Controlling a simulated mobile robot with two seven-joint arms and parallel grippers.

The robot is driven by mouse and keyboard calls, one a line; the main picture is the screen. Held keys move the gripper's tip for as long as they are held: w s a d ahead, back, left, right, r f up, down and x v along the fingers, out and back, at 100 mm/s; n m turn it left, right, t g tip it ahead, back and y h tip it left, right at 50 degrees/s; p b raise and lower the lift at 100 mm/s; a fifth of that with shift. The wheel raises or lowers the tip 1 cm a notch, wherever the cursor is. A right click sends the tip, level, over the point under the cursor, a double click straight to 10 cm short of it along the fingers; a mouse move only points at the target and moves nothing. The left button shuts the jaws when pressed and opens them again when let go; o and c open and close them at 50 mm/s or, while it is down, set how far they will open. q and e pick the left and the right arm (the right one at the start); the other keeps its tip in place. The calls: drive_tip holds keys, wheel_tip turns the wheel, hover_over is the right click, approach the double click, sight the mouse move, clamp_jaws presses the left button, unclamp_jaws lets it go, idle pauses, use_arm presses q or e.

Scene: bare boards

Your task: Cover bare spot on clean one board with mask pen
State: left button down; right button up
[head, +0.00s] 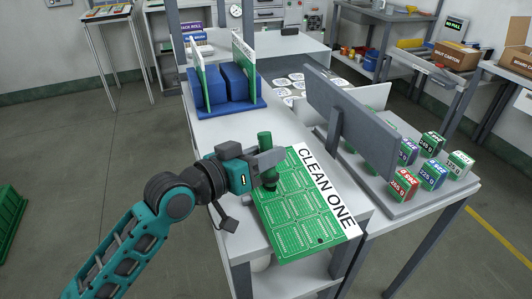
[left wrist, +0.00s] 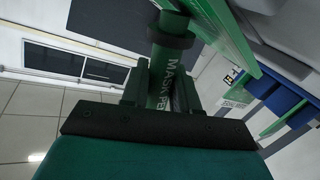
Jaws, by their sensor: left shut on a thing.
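The green clean one board (head: 290,205), with a white strip lettered CLEAN ONE, lies on the pale bench. My left gripper (head: 264,165) is shut on the green mask pen (head: 265,140), above the board's upper-left edge. The pen stands roughly upright, with its lower end toward the board; I cannot tell whether it touches. A small dark spot (head: 320,241) shows near the board's front edge. My right gripper is not in view.
A blue rack (head: 228,105) with upright boards stands at the bench's back. A grey panel (head: 350,120) rises right of the board. Beyond it, a tray (head: 425,190) holds several red, blue, green and white blocks.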

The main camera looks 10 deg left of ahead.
sight(266, 140)
use_arm(q)
drive_tip(key=shift+r+p, duration=2.4)
drive_tip(key=shift+p, duration=0.2)
drive_tip(key=shift+r, duration=1.1)
drive_tip(key=shift+f, duration=0.1)
drive_tip(key=shift+f+b, duration=1.9)
drive_tip(key=shift+f, duration=0.95)
drive_tip(key=shift+f+b, duration=0.5)
drive_tip(key=shift+f, duration=0.3)
drive_tip(key=shift+s, duration=0.1)
